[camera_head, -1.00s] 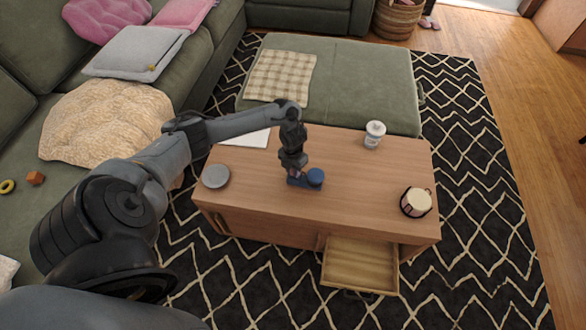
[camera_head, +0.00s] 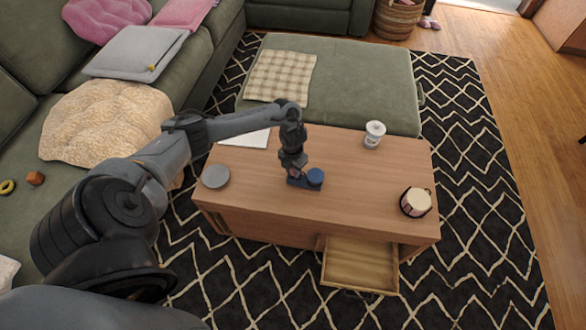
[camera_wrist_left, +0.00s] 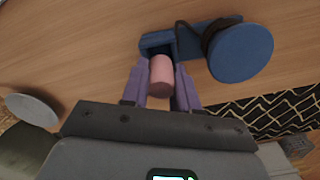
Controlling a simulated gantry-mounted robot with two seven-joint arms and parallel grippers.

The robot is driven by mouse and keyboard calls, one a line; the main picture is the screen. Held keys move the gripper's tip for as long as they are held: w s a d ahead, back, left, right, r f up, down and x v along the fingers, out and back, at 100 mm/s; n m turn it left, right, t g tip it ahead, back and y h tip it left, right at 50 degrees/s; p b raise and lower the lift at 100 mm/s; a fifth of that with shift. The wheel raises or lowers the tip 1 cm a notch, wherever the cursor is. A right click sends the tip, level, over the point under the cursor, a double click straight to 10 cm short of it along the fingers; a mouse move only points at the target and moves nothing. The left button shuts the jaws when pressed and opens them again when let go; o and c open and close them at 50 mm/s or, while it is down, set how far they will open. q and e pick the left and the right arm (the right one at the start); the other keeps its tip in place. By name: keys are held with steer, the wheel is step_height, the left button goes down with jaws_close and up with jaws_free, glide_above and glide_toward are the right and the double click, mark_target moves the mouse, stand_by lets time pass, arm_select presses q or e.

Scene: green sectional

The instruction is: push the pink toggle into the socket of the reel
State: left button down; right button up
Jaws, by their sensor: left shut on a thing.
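The blue reel (camera_head: 315,177) lies on the wooden coffee table (camera_head: 362,170). In the left wrist view the reel's round drum (camera_wrist_left: 242,52) is at the upper right, and its square socket (camera_wrist_left: 157,40) is at the top centre. My left gripper (camera_head: 293,173) is low over the socket end of the reel. In the left wrist view its purple fingers (camera_wrist_left: 160,84) are shut on the pink toggle (camera_wrist_left: 160,73). The toggle's far end overlaps the socket's near side; I cannot tell how deep it sits. My right gripper is not in view.
A grey disc (camera_head: 215,176) lies left on the table and a white sheet (camera_head: 243,139) at the back. A white jar (camera_head: 374,134) stands at the back right, a dark-banded cup (camera_head: 416,202) at the right. The drawer (camera_head: 360,265) is open and empty.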

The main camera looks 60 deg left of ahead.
arm_select(q)
steer(key=shift+f+b, duration=0.8)
steer(key=shift+f, duration=0.1)
steer(key=c, duration=0.8)
jaws_free()
steer(key=shift+r, duration=0.1)
step_height(320, 180, up, 11)
steer(key=p, duration=0.4)
